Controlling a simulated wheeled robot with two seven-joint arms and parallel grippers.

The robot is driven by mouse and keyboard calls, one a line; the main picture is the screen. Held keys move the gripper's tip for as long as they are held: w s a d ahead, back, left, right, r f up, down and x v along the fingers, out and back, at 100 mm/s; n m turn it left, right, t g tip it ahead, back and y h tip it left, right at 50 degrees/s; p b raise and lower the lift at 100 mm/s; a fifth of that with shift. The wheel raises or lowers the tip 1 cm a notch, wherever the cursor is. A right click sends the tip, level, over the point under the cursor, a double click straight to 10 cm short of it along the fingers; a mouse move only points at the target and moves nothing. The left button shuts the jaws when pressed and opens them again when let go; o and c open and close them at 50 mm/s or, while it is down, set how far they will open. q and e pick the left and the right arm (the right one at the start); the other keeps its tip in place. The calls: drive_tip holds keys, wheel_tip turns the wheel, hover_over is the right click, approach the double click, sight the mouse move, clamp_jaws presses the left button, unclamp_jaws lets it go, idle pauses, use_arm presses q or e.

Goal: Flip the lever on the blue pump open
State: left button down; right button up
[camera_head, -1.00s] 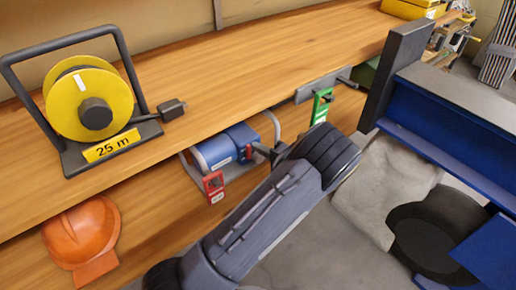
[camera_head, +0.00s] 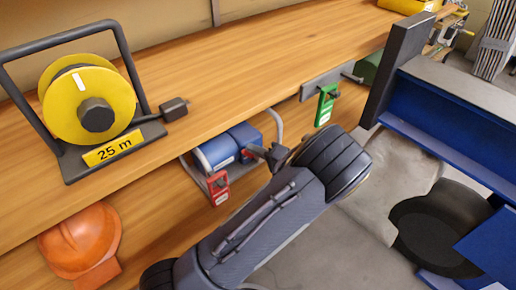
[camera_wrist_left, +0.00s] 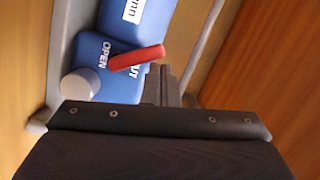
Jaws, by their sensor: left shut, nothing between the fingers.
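The blue pump (camera_head: 214,153) sits in a grey frame on the front of the wooden bench, below its top edge. In the left wrist view the blue pump (camera_wrist_left: 113,82) carries a red lever (camera_wrist_left: 137,57), lying across its face between the word OPEN and a partly hidden word ending in UT. My left gripper (camera_head: 262,152) is shut and empty at the pump's right end. In the left wrist view its fingertips (camera_wrist_left: 164,72) are just below and right of the lever's free end; I cannot tell whether they touch it. My right gripper is not in view.
A red tag (camera_head: 218,187) hangs at the pump frame and a green tag (camera_head: 326,104) hangs at a bracket to the right. A yellow cable reel (camera_head: 88,105) stands on the bench, an orange helmet (camera_head: 80,240) below it. A blue steel structure (camera_head: 440,125) stands at right.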

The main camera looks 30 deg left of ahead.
use_arm(q)
drive_tip(key=shift+s+a+f, duration=0.25)
drive_tip(key=shift+s, duration=0.35)
drive_tip(key=shift+s+a+f, duration=0.2)
drive_tip(key=shift+s+a, duration=0.05)
drive_tip(key=shift+s, duration=0.35)
drive_tip(key=shift+w+r, duration=0.1)
drive_tip(key=shift+r, duration=0.05)
drive_tip(key=s+d+r+p, duration=0.1)
drive_tip(key=d+r+p, duration=0.3)
drive_tip(key=d, duration=0.6)
drive_tip(key=shift+s+r+p, duration=0.25)
drive_tip(key=shift+r+p, duration=0.05)
drive_tip(key=shift+r, duration=0.55)
